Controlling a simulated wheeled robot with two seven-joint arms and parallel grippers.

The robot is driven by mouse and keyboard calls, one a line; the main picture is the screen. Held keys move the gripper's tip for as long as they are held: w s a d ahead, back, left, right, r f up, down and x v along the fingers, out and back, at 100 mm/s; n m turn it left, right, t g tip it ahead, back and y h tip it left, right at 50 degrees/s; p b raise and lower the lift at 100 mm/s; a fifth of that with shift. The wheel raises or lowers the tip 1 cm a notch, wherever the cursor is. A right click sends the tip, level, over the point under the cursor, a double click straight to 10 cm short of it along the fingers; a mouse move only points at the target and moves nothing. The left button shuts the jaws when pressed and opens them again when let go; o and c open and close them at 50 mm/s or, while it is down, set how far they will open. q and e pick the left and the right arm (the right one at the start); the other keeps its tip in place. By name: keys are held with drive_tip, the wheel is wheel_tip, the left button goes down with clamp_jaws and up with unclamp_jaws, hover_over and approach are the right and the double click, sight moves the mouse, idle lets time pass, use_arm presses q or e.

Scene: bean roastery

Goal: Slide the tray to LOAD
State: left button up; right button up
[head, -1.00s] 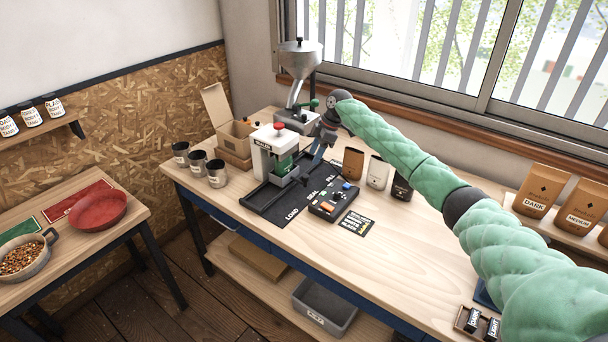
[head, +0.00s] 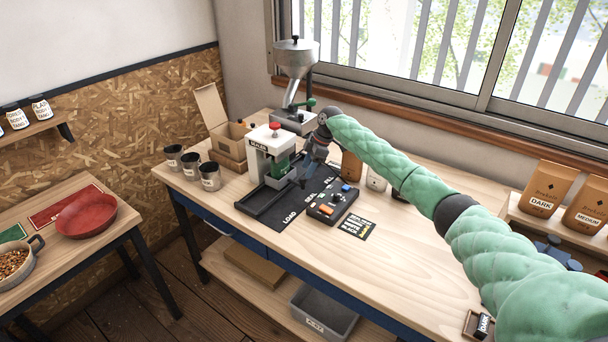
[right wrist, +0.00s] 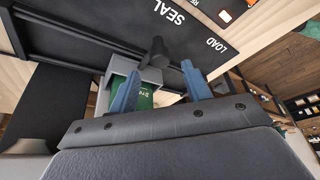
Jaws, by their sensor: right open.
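The tray (right wrist: 150,73) is a small grey carriage holding a green pouch (right wrist: 146,97). In the head view the pouch (head: 281,167) shows under the white sealer (head: 265,148), by the SEAL part of the black track (head: 262,201). A dark knob (right wrist: 157,50) sticks out from the tray. My right gripper (right wrist: 160,84) is open, its blue fingers either side of the knob's line in the right wrist view; I cannot tell whether they touch it. My left gripper is not in view.
A control box (head: 332,204) with coloured buttons stands just right of the track. Metal cups (head: 210,176), a cardboard box (head: 226,140) and a grinder (head: 296,70) stand around the sealer. Pouches (head: 351,166) stand behind my arm.

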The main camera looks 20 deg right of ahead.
sight(303, 177)
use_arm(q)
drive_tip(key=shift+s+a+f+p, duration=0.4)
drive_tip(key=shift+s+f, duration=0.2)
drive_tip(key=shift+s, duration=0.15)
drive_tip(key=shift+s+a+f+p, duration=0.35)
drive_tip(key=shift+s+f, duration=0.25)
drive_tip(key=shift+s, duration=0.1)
use_arm(e)
drive_tip(key=shift+x, duration=2.2)
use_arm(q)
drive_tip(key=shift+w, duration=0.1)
use_arm(e)
clamp_jaws()
